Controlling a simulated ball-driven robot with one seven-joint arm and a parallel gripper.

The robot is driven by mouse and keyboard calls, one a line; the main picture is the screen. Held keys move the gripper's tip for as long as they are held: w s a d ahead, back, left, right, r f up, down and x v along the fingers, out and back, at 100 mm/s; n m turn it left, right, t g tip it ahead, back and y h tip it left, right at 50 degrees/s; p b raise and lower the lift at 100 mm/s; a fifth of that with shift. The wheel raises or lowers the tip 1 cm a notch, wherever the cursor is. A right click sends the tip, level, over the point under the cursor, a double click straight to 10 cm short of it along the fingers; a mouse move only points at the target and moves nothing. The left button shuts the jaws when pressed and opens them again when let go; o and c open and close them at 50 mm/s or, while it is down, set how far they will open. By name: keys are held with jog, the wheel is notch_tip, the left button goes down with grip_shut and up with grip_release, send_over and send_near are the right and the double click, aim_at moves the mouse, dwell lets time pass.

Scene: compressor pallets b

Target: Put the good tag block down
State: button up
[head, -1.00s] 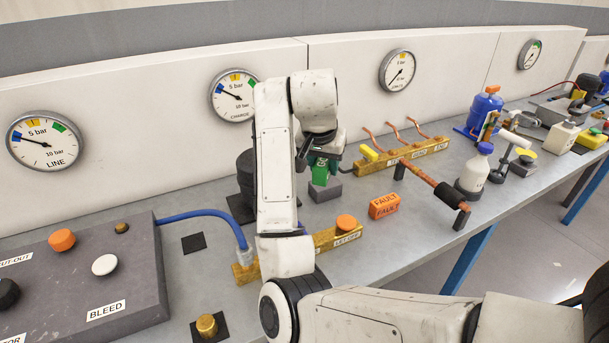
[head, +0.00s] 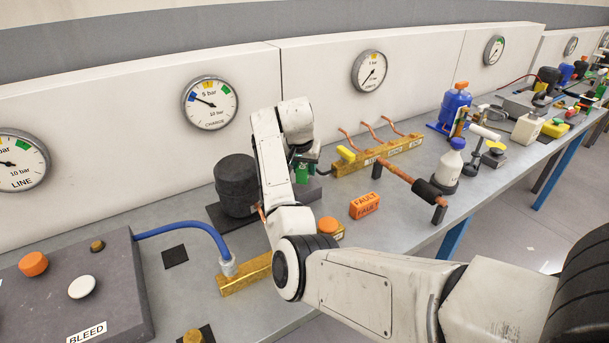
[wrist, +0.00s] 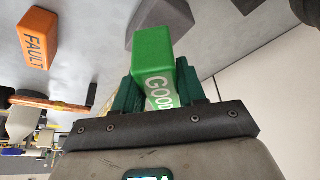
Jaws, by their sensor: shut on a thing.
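The green tag block marked GOOD (wrist: 153,55) is between the two dark green fingers of my gripper (wrist: 157,92) in the wrist view. My gripper is shut on it. In the head view the green block (head: 302,172) shows small beside the dark grey block (head: 309,190) on the bench, partly hidden by my arm. I cannot tell whether the green block touches anything below it. In the wrist view the grey block (wrist: 160,16) is just past the green block's far end.
An orange FAULT block (head: 364,206) lies on the bench to the right. Behind it are a brass manifold (head: 380,155) and a copper pipe (head: 400,176). A black cylinder (head: 236,186) stands to the left, and a white bottle (head: 449,165) further right. Bare bench lies around the FAULT block.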

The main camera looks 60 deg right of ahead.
jog(key=shift+d+f, duration=0.2)
jog(key=shift+f, duration=0.05)
jog(key=shift+w+d+f+p, duration=0.1)
jog(key=shift+f+p, duration=0.3)
jog(key=shift+f, duration=1.25)
jog(key=shift+f, duration=0.2)
jog(key=o, duration=1.1)
jog(key=shift+c, duration=0.2)
jog(key=shift+r, duration=0.1)
jog(key=v, duration=1.2)
jog(key=shift+b, duration=0.35)
jog(key=shift+r, duration=0.1)
